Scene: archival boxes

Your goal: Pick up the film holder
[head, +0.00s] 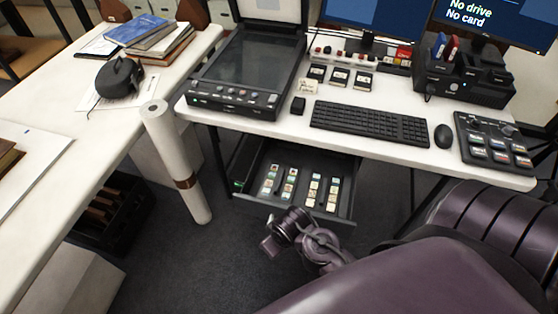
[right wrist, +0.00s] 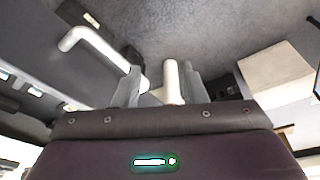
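Several narrow film holders with small pale and coloured frames lie in the open drawer under the desk; one is at the left (head: 270,181) and one at the right (head: 334,194). I cannot tell which one the task names. My right gripper (head: 282,232) is just in front of the drawer's front edge, apart from the holders. In the right wrist view its two fingers (right wrist: 160,88) are apart with nothing held between them. A pale bar handle (right wrist: 100,48) and part of the drawer show to their left. My left gripper is not in view.
The drawer (head: 348,208) is pulled out below the white desk (head: 400,150), which carries a scanner (head: 250,65), keyboard (head: 370,124) and mouse (head: 444,136). A white paper roll (head: 178,160) leans left of the drawer. A dark crate (head: 115,215) stands farther left. Grey floor in front is clear.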

